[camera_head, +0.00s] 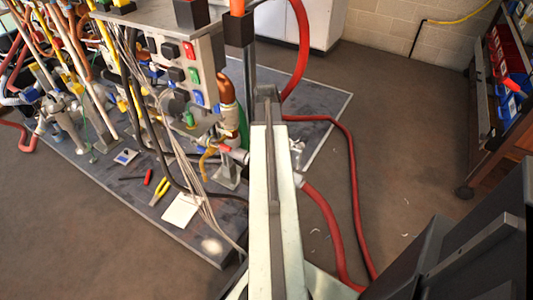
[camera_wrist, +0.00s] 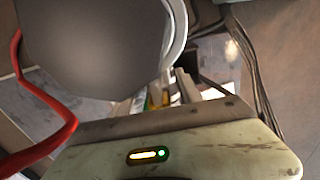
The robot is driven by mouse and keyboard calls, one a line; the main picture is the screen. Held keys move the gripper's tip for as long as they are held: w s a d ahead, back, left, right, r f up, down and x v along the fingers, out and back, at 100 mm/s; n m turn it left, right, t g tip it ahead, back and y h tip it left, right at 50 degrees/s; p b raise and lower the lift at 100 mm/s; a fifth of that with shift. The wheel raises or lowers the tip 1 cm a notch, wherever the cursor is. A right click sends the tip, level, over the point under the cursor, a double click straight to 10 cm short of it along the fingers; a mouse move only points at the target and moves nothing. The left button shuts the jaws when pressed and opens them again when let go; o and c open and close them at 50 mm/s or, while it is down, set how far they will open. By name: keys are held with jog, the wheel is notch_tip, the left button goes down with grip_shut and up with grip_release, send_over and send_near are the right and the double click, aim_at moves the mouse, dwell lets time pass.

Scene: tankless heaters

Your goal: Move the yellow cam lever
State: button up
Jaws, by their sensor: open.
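I cannot single out the yellow cam lever with certainty. A curved yellow-orange piece (camera_head: 206,162) hangs beside the pipework in the head view, left of my arm. A small yellow patch (camera_wrist: 155,101) shows between my fingers in the wrist view, too small to identify. My gripper (camera_wrist: 163,95) is open. Its pale fingers are partly hidden by a large dark grey round surface that fills the upper left of the wrist view. In the head view my pale arm reaches up toward the panel's right side, and I cannot make out its fingers there.
Yellow-handled pliers (camera_head: 160,191) and a white sheet (camera_head: 181,210) lie on the grey base plate (camera_head: 215,247). A control box (camera_head: 190,75) with coloured switches stands above. A red hose (camera_head: 350,180) runs right of my arm. Brown floor (camera_head: 420,130) is open toward the bin rack (camera_head: 505,75).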

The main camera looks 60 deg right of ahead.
grip_shut()
dwell(1.4)
